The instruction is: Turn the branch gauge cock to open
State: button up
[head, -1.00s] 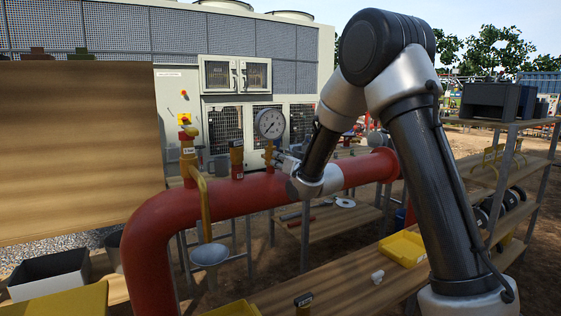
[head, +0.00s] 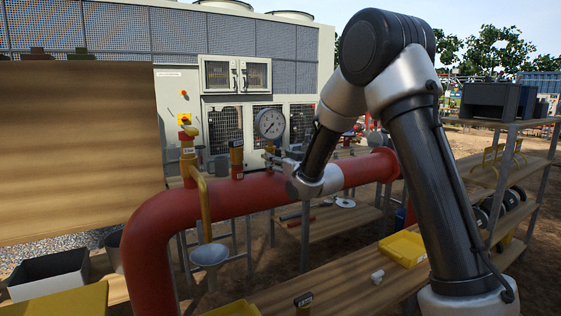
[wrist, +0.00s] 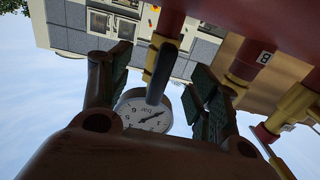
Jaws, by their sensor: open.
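The pressure gauge (head: 270,124) with its white dial stands on the red pipe (head: 240,194); it appears upside down in the wrist view (wrist: 142,111). Below it is the brass-coloured branch gauge cock (head: 268,148), partly hidden by my gripper in the head view. In the wrist view a dark lever (wrist: 160,76) projects from the cock's yellow body (wrist: 166,42). My gripper (wrist: 158,85) is open, with one finger on each side of the lever and visible gaps on both sides. In the head view my gripper (head: 279,160) is small, beside the cock.
A yellow-handled fitting (head: 188,150) and a short capped stub (head: 237,158) stand left of the gauge on the pipe. A grey funnel (head: 209,255) hangs beneath. A bench with a yellow tray (head: 404,248) lies in front, and the chiller cabinet (head: 180,110) stands behind.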

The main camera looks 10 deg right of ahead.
jog(key=v, duration=0.7)
dwell(0.4)
